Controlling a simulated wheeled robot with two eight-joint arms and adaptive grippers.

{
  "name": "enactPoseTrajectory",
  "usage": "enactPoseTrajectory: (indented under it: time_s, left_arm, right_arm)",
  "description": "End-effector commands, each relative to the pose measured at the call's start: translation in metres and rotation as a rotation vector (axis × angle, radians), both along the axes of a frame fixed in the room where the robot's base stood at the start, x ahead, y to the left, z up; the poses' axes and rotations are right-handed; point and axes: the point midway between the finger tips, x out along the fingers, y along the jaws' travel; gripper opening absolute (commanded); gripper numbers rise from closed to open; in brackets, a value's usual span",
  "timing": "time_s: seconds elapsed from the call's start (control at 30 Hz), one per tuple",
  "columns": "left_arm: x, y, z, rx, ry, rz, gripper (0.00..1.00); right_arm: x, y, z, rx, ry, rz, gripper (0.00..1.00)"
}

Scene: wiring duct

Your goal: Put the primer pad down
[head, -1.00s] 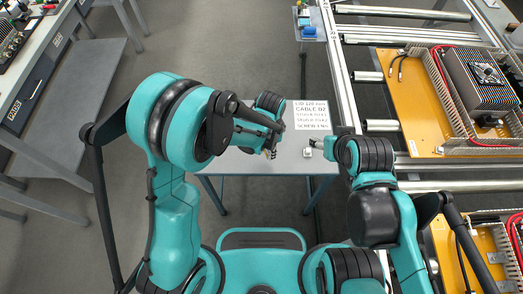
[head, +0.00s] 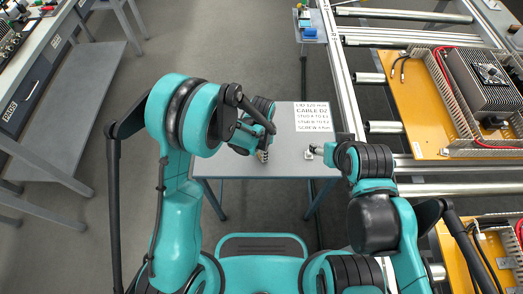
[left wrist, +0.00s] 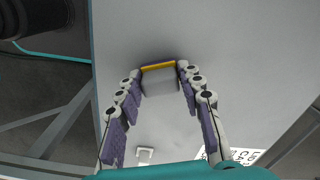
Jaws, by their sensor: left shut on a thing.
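The primer pad (left wrist: 160,82) is a pale grey block with a yellow strip along its far edge. In the left wrist view it sits between the fingertips of my left gripper (left wrist: 161,84), which is shut on it. The pad is over the grey table; whether it touches the top cannot be told. In the head view my left gripper (head: 262,154) is low over the table's left part, and the pad is hardly visible there. My right gripper (head: 330,152) is at the table's right side; its fingers are too small to read.
The small grey table (head: 285,168) carries a printed sheet (head: 312,117) at its back right and a small white piece (head: 309,153) near my right gripper. A rail frame (head: 345,90) with orange panels (head: 411,100) stands to the right. The table's middle is clear.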

Motion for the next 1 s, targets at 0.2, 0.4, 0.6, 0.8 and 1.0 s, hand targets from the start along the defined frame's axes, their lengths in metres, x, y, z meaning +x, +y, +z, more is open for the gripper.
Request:
enactPoseTrajectory:
  time_s: [0.2, 0.4, 0.6, 0.8, 1.0]
  left_arm:
    - [0.000, 0.000, -0.001, 0.000, 0.000, 0.000, 0.58]
    - [0.000, 0.000, -0.001, 0.000, 0.000, 0.000, 0.58]
    - [0.000, 0.000, 0.018, 0.000, 0.000, 0.000, 0.58]
    - [-0.001, 0.000, 0.064, 0.000, 0.000, 0.000, 0.58]
    - [0.000, 0.000, 0.103, 0.000, 0.000, 0.000, 0.58]
  right_arm:
    - [0.000, 0.000, -0.002, 0.000, 0.000, 0.000, 0.58]
    - [0.000, 0.000, -0.001, 0.000, 0.000, 0.000, 0.58]
    - [0.000, 0.000, 0.010, 0.000, 0.000, 0.000, 0.58]
    - [0.000, 0.000, 0.029, 0.000, 0.000, 0.000, 0.58]
    - [0.000, 0.000, 0.042, 0.000, 0.000, 0.000, 0.58]
